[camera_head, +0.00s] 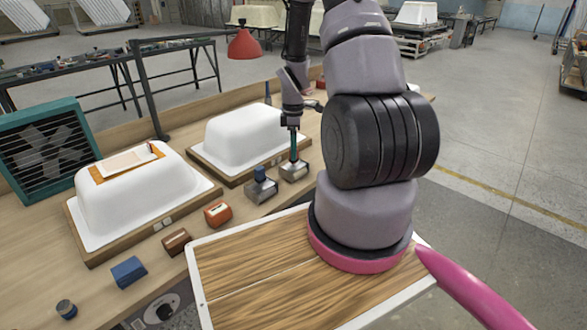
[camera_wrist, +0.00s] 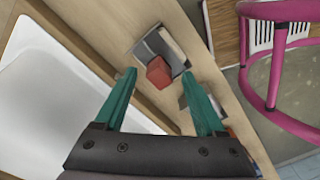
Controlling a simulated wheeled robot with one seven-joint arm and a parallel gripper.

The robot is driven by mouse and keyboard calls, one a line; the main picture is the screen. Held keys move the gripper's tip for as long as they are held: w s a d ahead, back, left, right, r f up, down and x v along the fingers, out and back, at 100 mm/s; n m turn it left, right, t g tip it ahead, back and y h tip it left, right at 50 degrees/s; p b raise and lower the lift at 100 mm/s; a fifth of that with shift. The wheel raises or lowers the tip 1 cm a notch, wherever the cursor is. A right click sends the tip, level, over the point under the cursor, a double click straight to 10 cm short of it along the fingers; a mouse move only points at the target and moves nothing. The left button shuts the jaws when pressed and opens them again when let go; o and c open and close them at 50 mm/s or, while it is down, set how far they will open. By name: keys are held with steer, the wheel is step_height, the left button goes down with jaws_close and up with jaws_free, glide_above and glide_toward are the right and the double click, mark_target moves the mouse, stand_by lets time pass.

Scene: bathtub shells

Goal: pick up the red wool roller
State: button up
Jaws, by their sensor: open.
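A red block-like piece (camera_wrist: 158,72), the closest match to the red wool roller, sits against a shiny metal plate (camera_wrist: 150,48) on the wooden bench in the wrist view. My gripper (camera_wrist: 167,100) is open, its two teal fingers apart, with nothing held. The red piece lies just ahead of the fingertips, roughly between their lines. In the head view my gripper (camera_head: 294,150) points down over a metal block (camera_head: 293,172), and the red part is hidden there. Whether a finger touches it cannot be told.
Close by stand a metal block with a blue top (camera_head: 262,187), an orange-red block (camera_head: 217,214), a brown block (camera_head: 177,241) and a blue block (camera_head: 128,271). White tub shells (camera_head: 245,135) on wooden boards lie beside my gripper. A teal fan (camera_head: 45,150) stands at left.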

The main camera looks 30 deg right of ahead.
step_height(320, 180, down, 5)
steer(key=shift+d+r, duration=0.1)
steer(key=shift+r, duration=0.05)
steer(key=shift+c, duration=0.4)
jaws_close()
steer(key=shift+r, duration=0.1)
step_height(320, 180, up, 10)
steer(key=shift+f, duration=0.1)
